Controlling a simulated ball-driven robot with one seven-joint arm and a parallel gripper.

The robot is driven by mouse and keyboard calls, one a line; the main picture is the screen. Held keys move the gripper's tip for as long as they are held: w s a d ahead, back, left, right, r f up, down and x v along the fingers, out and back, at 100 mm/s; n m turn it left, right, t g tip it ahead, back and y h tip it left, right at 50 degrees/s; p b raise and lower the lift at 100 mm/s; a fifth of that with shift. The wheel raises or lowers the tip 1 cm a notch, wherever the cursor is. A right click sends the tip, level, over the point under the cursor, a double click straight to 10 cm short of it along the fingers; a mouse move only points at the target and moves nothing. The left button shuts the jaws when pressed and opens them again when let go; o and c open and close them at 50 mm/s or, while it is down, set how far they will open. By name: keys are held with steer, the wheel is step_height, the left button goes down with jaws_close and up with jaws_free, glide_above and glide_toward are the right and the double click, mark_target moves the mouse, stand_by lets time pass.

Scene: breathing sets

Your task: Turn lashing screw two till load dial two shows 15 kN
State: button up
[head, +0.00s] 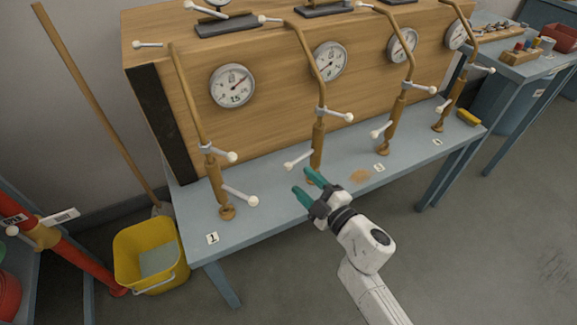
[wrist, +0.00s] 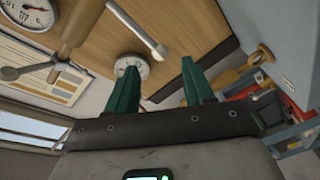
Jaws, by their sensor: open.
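Lashing screw two (head: 318,148) is the second brass screw from the left, upright on the bench, with white-knobbed bars. Load dial two (head: 328,62) is the round white gauge on the wooden panel behind it; its needle is too small to read. My gripper (head: 303,180) is open with green fingers, by the foot of screw two; I cannot tell whether it touches. In the wrist view my gripper (wrist: 160,68) shows nothing between its fingers. A brass screw with a white-ended bar (wrist: 75,38) crosses the upper left there; which screw is unclear.
Lashing screw one (head: 215,180) stands left with label 1 (head: 212,238); more screws stand right. A yellow bucket (head: 130,260) and a red pipe (head: 75,255) are at lower left. Floor on the right is open.

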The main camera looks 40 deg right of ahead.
mark_target(288, 166)
steer(key=w, duration=0.5)
steer(key=w+d, duration=0.1)
steer(key=w, duration=0.1)
steer(key=shift+w, duration=0.2)
jaws_close()
steer(key=shift+a+f, duration=0.1)
